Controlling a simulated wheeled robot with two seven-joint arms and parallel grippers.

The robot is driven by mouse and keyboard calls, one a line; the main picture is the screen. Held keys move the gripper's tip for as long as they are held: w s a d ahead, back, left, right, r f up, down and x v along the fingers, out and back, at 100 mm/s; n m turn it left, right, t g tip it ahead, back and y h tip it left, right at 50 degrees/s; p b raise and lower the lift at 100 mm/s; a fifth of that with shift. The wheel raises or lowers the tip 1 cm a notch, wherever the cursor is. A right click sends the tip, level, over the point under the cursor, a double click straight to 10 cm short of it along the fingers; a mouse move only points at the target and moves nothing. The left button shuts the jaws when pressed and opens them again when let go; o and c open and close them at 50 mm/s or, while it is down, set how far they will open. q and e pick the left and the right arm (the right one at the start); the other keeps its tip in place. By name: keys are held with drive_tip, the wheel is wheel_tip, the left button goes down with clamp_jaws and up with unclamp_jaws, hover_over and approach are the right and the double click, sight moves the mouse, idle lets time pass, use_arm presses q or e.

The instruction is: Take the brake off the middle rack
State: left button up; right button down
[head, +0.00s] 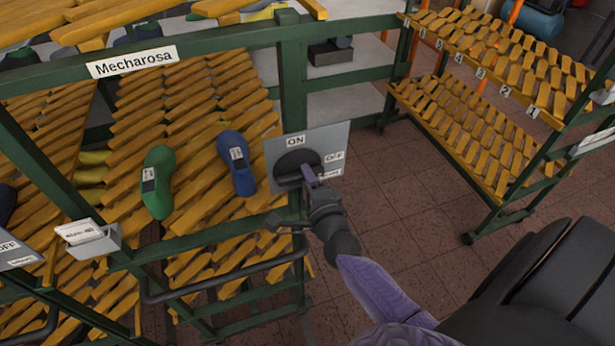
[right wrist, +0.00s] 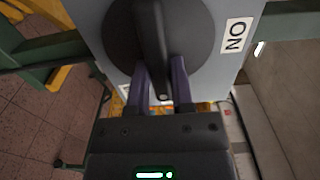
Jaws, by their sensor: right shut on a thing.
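The brake control on the middle rack (head: 292,90) is a grey plate (head: 338,137) with a dark round knob (head: 294,160). The plate has "ON" and "OFF" labels and a third, partly covered label. In the right wrist view the knob (right wrist: 190,35) has a raised black handle bar (right wrist: 150,40). My right gripper (head: 309,174) is at the knob, its purple fingers on either side of the bar in the right wrist view (right wrist: 162,75), shut on it. Which label the bar points to is hard to tell. My left gripper is not in view.
The rack, signed "Mecharosa" (head: 133,61), holds a green shoe last (head: 158,185) and a blue one (head: 236,165) on its slats. A dark bent bar (head: 225,280) juts out below. Another slatted rack (head: 490,115) stands at right. Tiled floor (head: 405,190) lies between them.

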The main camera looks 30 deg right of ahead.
drive_tip(key=c, duration=0.5)
unclamp_jaws()
drive_tip(key=v, duration=1)
drive_tip(key=shift+f, duration=0.1)
